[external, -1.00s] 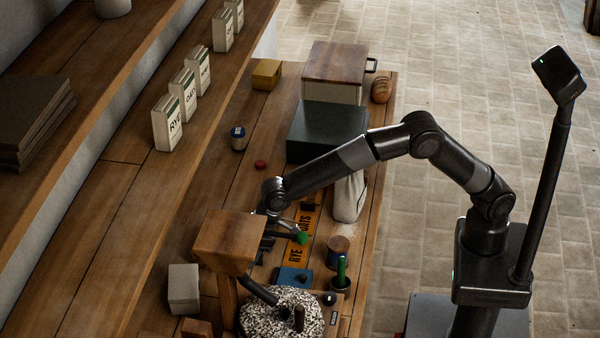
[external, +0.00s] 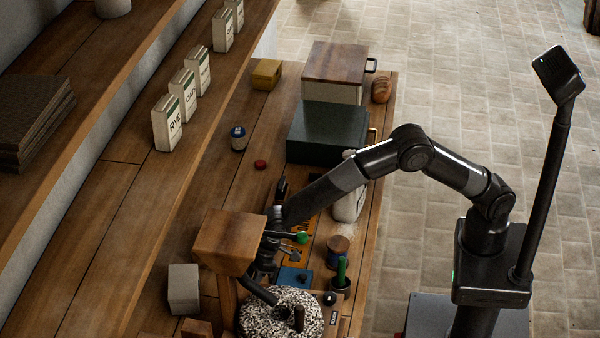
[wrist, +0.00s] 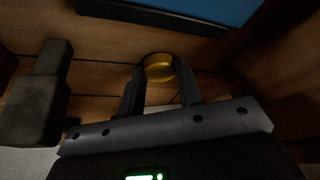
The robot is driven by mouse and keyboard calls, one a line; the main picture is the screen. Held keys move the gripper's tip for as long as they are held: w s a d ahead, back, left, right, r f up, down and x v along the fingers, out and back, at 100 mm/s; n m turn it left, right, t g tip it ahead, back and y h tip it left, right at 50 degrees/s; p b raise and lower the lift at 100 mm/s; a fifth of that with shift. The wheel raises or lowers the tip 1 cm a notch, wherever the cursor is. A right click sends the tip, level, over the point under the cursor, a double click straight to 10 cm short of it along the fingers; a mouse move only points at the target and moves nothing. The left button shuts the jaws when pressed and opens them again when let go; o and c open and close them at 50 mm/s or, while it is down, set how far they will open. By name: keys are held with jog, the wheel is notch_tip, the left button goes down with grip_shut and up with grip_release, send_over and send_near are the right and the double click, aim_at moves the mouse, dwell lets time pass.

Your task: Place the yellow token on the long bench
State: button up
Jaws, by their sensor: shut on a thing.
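The yellow token (wrist: 159,66) is a small round disc between the fingertips of my gripper (wrist: 158,76) in the wrist view. My gripper is shut on it, over brown wood planks. In the external view my gripper (external: 262,268) is low beside the wooden hopper of the mill, partly hidden by it, and the token cannot be made out there. The long bench (external: 215,170) is a wooden surface running from the lower left to the upper right. I cannot tell whether the token touches the wood.
The wooden hopper (external: 230,240) and speckled millstone (external: 270,318) stand close to my gripper. A blue plate (external: 294,278) lies to its right; a green knob (external: 302,238) is nearby. A dark green box (external: 328,130) stands further back. Bare wood lies around the red disc (external: 260,164).

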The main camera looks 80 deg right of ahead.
jog(key=o, duration=0.9)
jog(key=shift+o, duration=0.2)
jog(key=v, duration=1.1)
jog(key=s+d+r+m, duration=0.2)
jog(key=s+d+r, duration=0.6)
jog(key=d, duration=0.2)
jog(key=s+d+r+m, duration=0.1)
jog(key=s+d+r, duration=0.65)
jog(key=d, duration=0.25)
jog(key=s+d+f+m+t+h, duration=0.1)
jog(key=s+d, duration=0.4)
jog(key=s, duration=0.7)
jog(key=s+d+f+m+h, duration=0.1)
jog(key=s+d, duration=0.5)
jog(key=s, duration=0.6)
jog(key=shift+d+m+t, duration=0.2)
jog(key=shift+m+t, duration=0.2)
jog(key=shift+m, duration=0.1)
jog(key=shift+s, duration=0.1)
